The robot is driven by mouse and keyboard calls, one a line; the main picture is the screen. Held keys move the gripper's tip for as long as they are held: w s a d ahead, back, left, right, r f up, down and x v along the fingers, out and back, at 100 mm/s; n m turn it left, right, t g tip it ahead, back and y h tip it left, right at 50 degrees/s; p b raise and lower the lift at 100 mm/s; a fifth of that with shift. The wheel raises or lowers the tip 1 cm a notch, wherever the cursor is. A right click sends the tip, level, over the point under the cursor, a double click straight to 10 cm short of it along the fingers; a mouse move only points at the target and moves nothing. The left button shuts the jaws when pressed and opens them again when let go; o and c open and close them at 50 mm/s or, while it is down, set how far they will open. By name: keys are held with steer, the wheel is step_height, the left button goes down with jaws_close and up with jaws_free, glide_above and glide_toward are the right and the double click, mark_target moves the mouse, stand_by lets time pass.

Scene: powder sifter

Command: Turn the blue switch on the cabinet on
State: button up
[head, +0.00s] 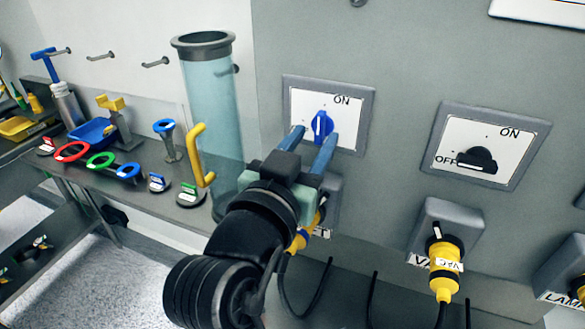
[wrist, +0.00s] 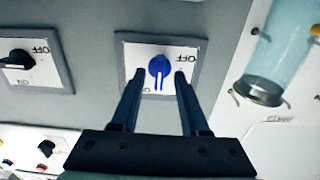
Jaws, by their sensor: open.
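The blue switch (head: 321,125) is a rotary knob on a white plate with a grey frame on the cabinet front. Its handle stands roughly upright in the head view, with "ON" printed at the plate's upper right. My gripper (head: 314,140) is open in front of the plate, fingers pointing at it. In the wrist view the switch (wrist: 158,70) lies between the two fingertips (wrist: 159,76), with a gap on both sides. That view is upside down, "OFF" shows at its upper right, and the handle points down. In the head view, my gripper hides the plate's lower left.
A black switch (head: 470,158) on a similar plate is to the right, above a yellow plug (head: 443,268) in a socket. A clear tube (head: 213,115) with a yellow handle (head: 200,155) stands close left of my gripper. A bench (head: 150,190) with tools is farther left.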

steer(key=p+v, duration=0.4)
steer(key=v, duration=0.7)
steer(key=shift+s, duration=0.35)
steer(key=shift+a, duration=0.1)
steer(key=shift+r, duration=0.1)
steer(key=w+d+r+n+t+y, duration=0.1)
steer(key=w+r+t+y, duration=0.2)
steer(key=r, duration=1)
steer(key=s+d+r+n+t+y, duration=0.1)
steer(key=s+r+t, duration=0.1)
steer(key=r, duration=0.6)
steer(key=s+d+r+n+t+y, duration=0.1)
steer(key=s+d+r+t, duration=0.1)
steer(key=r+t, duration=0.3)
step_height(320, 180, up, 4)
steer(key=shift+s+r+n+y, duration=0.2)
steer(key=shift+s+n+y, duration=0.15)
steer(key=shift+s, duration=0.25)
steer(key=shift+a, duration=0.1)
